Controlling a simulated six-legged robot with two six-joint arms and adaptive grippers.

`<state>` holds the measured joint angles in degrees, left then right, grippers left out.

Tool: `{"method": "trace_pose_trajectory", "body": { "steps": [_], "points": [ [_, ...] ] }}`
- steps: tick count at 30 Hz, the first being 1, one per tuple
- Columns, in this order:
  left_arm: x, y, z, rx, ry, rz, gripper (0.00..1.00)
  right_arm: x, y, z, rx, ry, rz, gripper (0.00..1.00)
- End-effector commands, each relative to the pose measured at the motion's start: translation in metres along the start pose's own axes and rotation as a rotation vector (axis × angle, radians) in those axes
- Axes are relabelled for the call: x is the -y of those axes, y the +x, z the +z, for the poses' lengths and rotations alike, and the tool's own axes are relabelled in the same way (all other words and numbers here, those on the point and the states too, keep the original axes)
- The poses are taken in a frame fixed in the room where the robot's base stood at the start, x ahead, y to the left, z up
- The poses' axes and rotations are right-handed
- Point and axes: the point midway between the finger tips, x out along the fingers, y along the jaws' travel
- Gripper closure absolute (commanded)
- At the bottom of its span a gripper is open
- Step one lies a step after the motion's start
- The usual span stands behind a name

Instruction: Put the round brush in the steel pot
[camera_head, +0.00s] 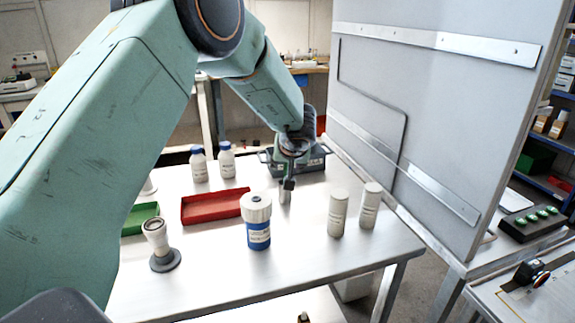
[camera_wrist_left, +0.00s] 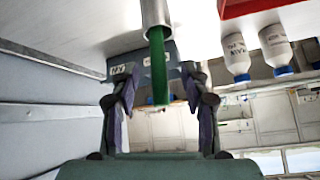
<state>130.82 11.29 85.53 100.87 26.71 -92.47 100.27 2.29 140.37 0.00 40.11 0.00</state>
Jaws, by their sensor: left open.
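The steel pot (camera_head: 284,196) is a narrow metal cylinder upright on the table, below my left gripper (camera_head: 288,172). In the left wrist view, the steel pot (camera_wrist_left: 155,14) is at the top centre. A green rod (camera_wrist_left: 159,70), which looks like the handle of the round brush, comes out of the pot's mouth. Its other end is hidden inside the pot. My left gripper (camera_wrist_left: 160,98) is open, with its fingers on either side of the green rod and apart from it. My right gripper is not in view.
A red tray (camera_head: 213,207), a blue jar with white lid (camera_head: 258,234) and two pale cylinders (camera_head: 338,213) stand near the pot. A dark box (camera_head: 312,162) is behind it. A tall grey panel (camera_head: 440,100) bounds the right side.

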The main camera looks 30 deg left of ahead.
Motion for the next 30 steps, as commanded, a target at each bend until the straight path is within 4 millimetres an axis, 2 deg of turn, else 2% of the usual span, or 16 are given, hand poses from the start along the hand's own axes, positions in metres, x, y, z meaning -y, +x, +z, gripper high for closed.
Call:
{"method": "trace_pose_trajectory", "body": {
  "steps": [5,18,30],
  "points": [
    [-0.002,-0.007,0.007,0.0,0.002,0.001,0.54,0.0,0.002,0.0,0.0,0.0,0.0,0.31],
    [-0.008,-0.042,0.046,0.0,0.002,0.0,0.54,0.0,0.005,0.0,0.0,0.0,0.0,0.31],
    [-0.009,-0.045,0.049,0.0,0.0,0.0,0.54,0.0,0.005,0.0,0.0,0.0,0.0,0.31]
  ]
}}
